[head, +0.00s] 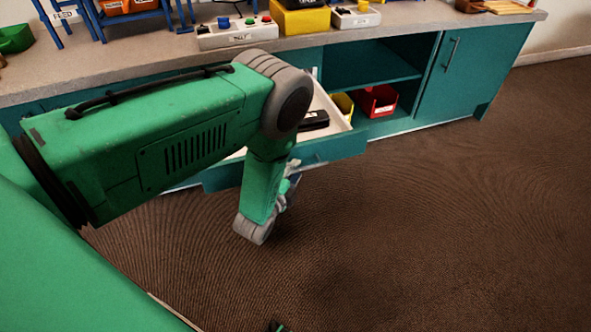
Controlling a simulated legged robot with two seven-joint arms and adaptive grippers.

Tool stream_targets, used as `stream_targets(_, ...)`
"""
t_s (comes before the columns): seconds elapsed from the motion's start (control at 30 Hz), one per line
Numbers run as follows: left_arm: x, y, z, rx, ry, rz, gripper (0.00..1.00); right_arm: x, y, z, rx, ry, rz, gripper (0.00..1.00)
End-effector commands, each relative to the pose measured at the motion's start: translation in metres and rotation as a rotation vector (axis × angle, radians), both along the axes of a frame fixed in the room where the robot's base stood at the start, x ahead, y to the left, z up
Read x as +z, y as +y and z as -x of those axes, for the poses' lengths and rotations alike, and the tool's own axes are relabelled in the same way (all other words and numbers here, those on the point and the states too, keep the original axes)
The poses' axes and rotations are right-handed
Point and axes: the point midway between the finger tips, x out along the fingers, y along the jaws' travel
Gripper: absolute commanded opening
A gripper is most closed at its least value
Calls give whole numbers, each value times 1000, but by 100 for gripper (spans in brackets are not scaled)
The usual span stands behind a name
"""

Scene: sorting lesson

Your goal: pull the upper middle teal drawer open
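A teal drawer (335,151) in the middle of the cabinet stands pulled out, with its pale inside showing and a black object (314,121) in it. My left arm covers much of the drawer, and I cannot tell what lies below it or whether it is the upper one. My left gripper (290,187) hangs in front of the drawer front, mostly hidden behind my own wrist. Its fingers are too small and covered to show whether they are open or shut, or whether they touch the drawer. My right gripper is not clearly seen.
The teal cabinet has an open shelf with a red bin (378,101) and a yellow bin (343,106), and a closed door (445,75) at the right. The worktop (300,43) carries button boxes (238,33) and racks. The brown floor (440,220) in front is clear.

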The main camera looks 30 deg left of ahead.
Motion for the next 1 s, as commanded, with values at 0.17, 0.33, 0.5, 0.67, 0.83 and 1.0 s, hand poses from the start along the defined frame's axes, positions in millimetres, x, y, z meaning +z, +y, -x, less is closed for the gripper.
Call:
stream_targets(0.17,2,0,-1,0,-5,0,31,0,0,0,0,0,0,40)
stream_targets(0.33,2,0,2,-1,-6,0,31,1,0,2,0,-2,0,40)
stream_targets(0.5,5,-2,24,-1,-2,-1,31,1,0,2,0,-2,0,40)
stream_targets(0.67,9,-5,58,-1,0,-2,31,1,0,2,0,-3,0,40)
stream_targets(0.83,13,-7,91,-1,-1,-1,31,1,0,1,0,-3,0,40)
stream_targets(1.0,16,-9,111,-1,-2,0,31,1,0,1,0,-3,0,40)
